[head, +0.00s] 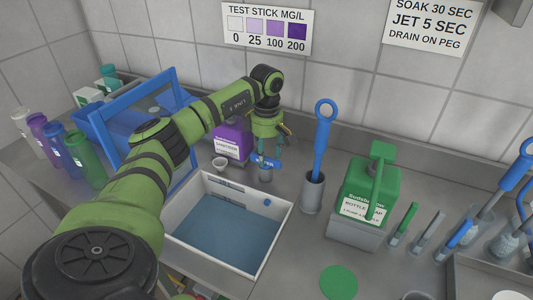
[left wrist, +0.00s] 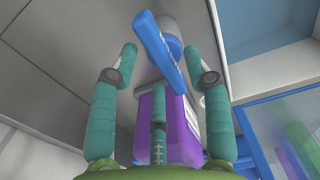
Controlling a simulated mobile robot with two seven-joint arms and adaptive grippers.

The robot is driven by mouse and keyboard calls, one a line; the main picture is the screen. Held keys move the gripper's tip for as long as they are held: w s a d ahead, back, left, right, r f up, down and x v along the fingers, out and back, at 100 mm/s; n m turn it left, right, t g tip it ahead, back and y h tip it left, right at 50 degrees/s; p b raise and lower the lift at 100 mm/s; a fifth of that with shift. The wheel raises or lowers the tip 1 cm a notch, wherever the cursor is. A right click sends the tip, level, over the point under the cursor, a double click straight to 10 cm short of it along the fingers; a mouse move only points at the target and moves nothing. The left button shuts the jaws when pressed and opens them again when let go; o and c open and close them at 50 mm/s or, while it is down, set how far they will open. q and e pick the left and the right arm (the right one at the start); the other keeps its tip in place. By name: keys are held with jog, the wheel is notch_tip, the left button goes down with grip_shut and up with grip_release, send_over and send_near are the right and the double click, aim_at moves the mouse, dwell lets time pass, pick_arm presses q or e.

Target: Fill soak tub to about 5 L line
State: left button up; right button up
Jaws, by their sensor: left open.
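The soak tub (head: 183,242) is a white rectangular tub with a flat blue surface inside that looks like water. Markings on its inner wall are too small to read. A blue tap lever (head: 266,161), its label partly hidden, stands behind the tub's back edge. My left gripper (head: 268,146) is above the lever, pointing down. In the left wrist view the open teal fingers (left wrist: 160,62) stand on either side of the blue lever (left wrist: 172,60), and I cannot tell whether they touch it. The tub's corner (left wrist: 228,58) shows at upper right there. My right gripper is not in view.
A purple sanitiser jug (head: 232,140) stands behind the tub, with a small white cup (head: 220,163) near it. A blue rack (head: 125,98) and several bottles are at left. A blue brush in a holder (head: 312,193) and a green soap jug (head: 368,183) stand at right.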

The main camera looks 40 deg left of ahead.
pick_arm(q)
notch_tip(320, 180, up, 11)
jog(key=shift+r, duration=0.15)
dwell(0.7)
